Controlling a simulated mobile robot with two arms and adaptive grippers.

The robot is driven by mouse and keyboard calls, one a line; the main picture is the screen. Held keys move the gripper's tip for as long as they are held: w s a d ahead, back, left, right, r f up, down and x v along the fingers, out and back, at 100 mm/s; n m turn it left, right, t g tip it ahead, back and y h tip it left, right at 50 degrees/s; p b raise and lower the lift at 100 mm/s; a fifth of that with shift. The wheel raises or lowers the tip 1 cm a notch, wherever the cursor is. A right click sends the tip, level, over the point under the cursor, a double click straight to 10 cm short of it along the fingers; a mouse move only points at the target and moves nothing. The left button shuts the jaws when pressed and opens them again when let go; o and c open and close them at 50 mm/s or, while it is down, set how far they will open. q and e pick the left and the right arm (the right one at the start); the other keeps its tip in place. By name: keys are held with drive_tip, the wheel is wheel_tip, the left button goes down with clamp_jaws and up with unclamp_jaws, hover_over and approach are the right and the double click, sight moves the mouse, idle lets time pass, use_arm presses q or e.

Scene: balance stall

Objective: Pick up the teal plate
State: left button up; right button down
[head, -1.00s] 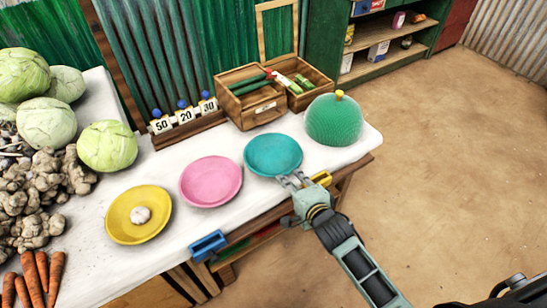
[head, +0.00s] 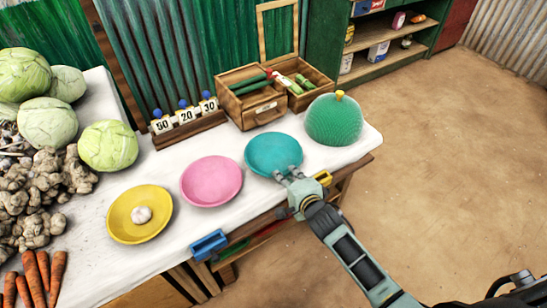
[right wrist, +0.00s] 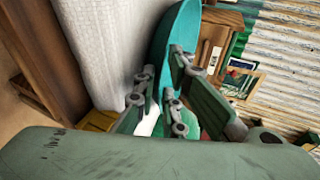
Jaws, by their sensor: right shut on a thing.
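The teal plate (head: 272,153) lies near the right end of the white-covered table (head: 225,230), close to its front edge. My right gripper (head: 290,174) reaches in from the lower right and is shut on the near rim of the teal plate. In the right wrist view, the fingers (right wrist: 168,88) sit on both sides of the plate's edge (right wrist: 176,40). I cannot tell any gap between plate and table. My left gripper is not in view.
A pink plate (head: 211,181) and a yellow plate (head: 125,228) holding a garlic bulb (head: 141,214) stand to the left. A green dome (head: 334,121) stands close on the right. Wooden crates (head: 254,97) are behind. Cabbages (head: 107,146) crowd the left. The floor at right is clear.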

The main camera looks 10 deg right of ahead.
drive_tip(key=shift+r, duration=0.45)
drive_tip(key=r, duration=0.1)
drive_tip(key=d+r, duration=0.1)
drive_tip(key=r, duration=0.2)
drive_tip(key=shift+w+d, duration=0.15)
drive_tip(key=shift+w, duration=0.15)
drive_tip(key=w+d+r+b, duration=0.1)
drive_tip(key=w+d+r, duration=0.15)
drive_tip(key=d, duration=0.25)
drive_tip(key=w+d+r, duration=0.1)
drive_tip(key=d+r, duration=0.3)
drive_tip(key=d, duration=0.1)
drive_tip(key=s+a+r+n+g+y, duration=0.2)
drive_tip(key=s+a+r+n+y, duration=0.1)
drive_tip(key=s, duration=0.4)
drive_tip(key=s+a+r+n+g+y, duration=0.1)
drive_tip(key=s+a+r+n+y, duration=0.1)
drive_tip(key=s, duration=0.5)
drive_tip(key=s+a+r+n+g+y, duration=0.2)
drive_tip(key=s+a+r+n+y, duration=0.1)
drive_tip(key=s+r, duration=0.3)
drive_tip(key=shift+s+a+r+n+g+y, duration=0.3)
drive_tip(key=shift+s+a+n, duration=0.3)
drive_tip(key=shift+s+a, duration=0.15)
